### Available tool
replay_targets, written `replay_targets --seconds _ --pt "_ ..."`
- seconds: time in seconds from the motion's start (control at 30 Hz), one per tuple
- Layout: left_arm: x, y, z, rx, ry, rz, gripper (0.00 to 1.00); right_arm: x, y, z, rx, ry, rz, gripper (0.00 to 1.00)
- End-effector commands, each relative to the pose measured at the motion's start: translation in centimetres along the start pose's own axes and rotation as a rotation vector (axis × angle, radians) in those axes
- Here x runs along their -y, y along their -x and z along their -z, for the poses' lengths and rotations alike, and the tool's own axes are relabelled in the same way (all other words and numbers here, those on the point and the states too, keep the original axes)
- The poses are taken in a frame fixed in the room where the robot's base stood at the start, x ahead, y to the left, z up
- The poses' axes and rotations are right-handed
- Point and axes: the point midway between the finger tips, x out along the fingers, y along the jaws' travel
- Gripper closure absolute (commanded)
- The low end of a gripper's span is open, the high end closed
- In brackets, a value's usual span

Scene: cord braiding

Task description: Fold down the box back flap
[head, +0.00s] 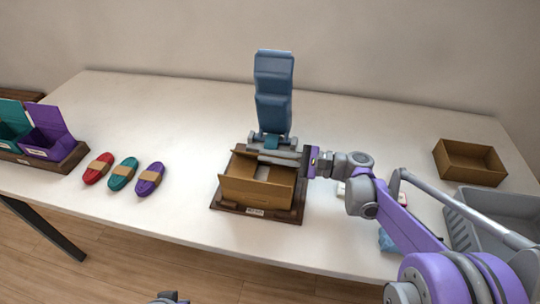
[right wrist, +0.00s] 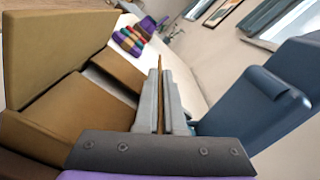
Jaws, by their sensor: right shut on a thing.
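The cardboard box (head: 258,190) stands open on a dark wooden base (head: 228,208) with a small label at its front. Its front panel stands up, and a pale item shows partly inside. My right gripper (head: 280,156) is at the box's back edge. In the right wrist view its fingers (right wrist: 160,100) are shut on a thin brown upright panel (right wrist: 160,72), the back flap, with the box (right wrist: 60,60) to the left. The flap is mostly hidden by the fingers in the head view. My left gripper is not clearly in view; only a grey part shows at the bottom edge.
A blue padded stand (head: 274,90) rises just behind the box. Red, teal and purple cord bundles (head: 123,173) lie to the left, beside teal and purple bins (head: 45,140). An open brown box (head: 470,162) and a grey tray (head: 490,215) are at the right.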

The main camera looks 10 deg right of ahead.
Motion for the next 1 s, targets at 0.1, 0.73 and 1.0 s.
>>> replay_targets --seconds 0.1,0.73,1.0 --pt "0.0 0.0 0.0 0.0 0.0 0.0 1.0 0.0 0.0 0.0 0.0 0.0 0.0 1.0" --pt "0.0 0.7 0.3 -0.003 0.0 0.0 1.0 -2.6 0.0 0.7 0.0 0.483 0.0 1.0" --pt "0.0 0.7 0.3 -0.003 0.0 0.0 1.0 -2.7 0.0 0.7 0.0 0.498 0.0 1.0"
